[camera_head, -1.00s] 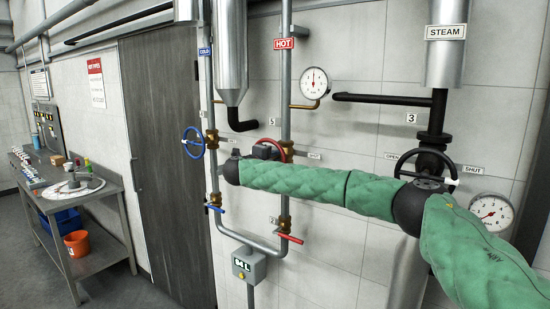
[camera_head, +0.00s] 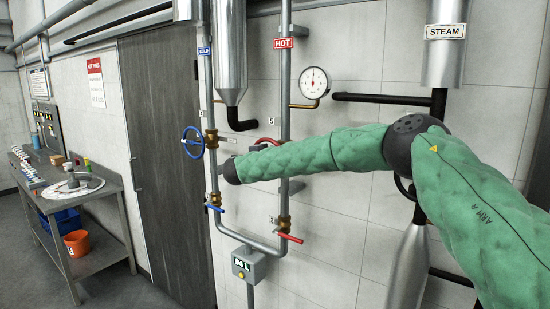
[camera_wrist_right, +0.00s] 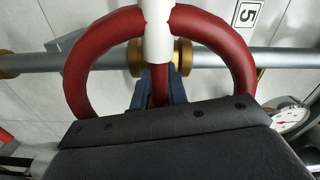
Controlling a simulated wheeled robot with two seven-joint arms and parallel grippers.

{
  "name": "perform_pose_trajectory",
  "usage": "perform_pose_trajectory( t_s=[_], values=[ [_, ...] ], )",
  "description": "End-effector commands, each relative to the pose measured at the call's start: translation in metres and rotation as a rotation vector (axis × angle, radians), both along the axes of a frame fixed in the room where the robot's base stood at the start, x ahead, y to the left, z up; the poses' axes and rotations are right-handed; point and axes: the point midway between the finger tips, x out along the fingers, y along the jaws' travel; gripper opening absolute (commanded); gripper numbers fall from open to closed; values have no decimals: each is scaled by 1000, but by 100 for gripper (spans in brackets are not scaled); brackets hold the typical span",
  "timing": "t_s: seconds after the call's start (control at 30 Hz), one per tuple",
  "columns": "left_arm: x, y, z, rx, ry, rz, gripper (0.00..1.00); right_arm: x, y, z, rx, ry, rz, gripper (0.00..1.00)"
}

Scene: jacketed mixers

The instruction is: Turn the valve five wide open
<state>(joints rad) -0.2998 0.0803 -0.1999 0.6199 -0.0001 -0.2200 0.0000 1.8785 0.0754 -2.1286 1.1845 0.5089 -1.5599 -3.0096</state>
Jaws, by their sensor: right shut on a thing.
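Valve five is a red handwheel (camera_head: 265,142) on the hot pipe, beside a small tag marked 5 (camera_head: 271,121). My green right arm covers most of it in the head view. In the right wrist view the red wheel (camera_wrist_right: 90,75) fills the upper middle, with a white band (camera_wrist_right: 158,32) across its top; the 5 tag (camera_wrist_right: 249,13) is at upper right. The dark blue fingers of my right gripper (camera_wrist_right: 158,88) are shut around a red spoke below the white band. In the head view the right gripper is hidden behind my arm. My left gripper is not in view.
A blue handwheel (camera_head: 193,142) is on the cold pipe to the left. Blue (camera_head: 215,208) and red (camera_head: 290,238) levers sit lower. A gauge (camera_head: 313,82) hangs above my arm. My elbow is in front of the steam pipe (camera_head: 437,105). A bench (camera_head: 110,190) stands far left.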

Motion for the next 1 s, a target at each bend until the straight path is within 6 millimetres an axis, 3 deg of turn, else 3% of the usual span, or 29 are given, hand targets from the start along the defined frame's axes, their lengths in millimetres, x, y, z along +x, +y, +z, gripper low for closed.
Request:
perform_pose_trajectory(
  t_s=[0.33, 0.37, 0.43, 0.47, 0.77, 1.0],
  values=[
    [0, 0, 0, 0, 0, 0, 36, -1, 1, -2, -2, 4, 3, 0],
    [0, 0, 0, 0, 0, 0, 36, -1, 1, -2, -2, 4, 3, 19],
    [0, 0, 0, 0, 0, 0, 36, -1, 1, -2, -2, 4, 3, 33],
    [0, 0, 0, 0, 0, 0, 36, -1, 1, -2, -2, 3, 2, 34],
    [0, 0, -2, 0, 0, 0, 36, -1, 2, -1, -1, 1, 1, 34],
    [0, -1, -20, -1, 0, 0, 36, -21, 17, -5, -2, 1, 3, 34]
  ],
)
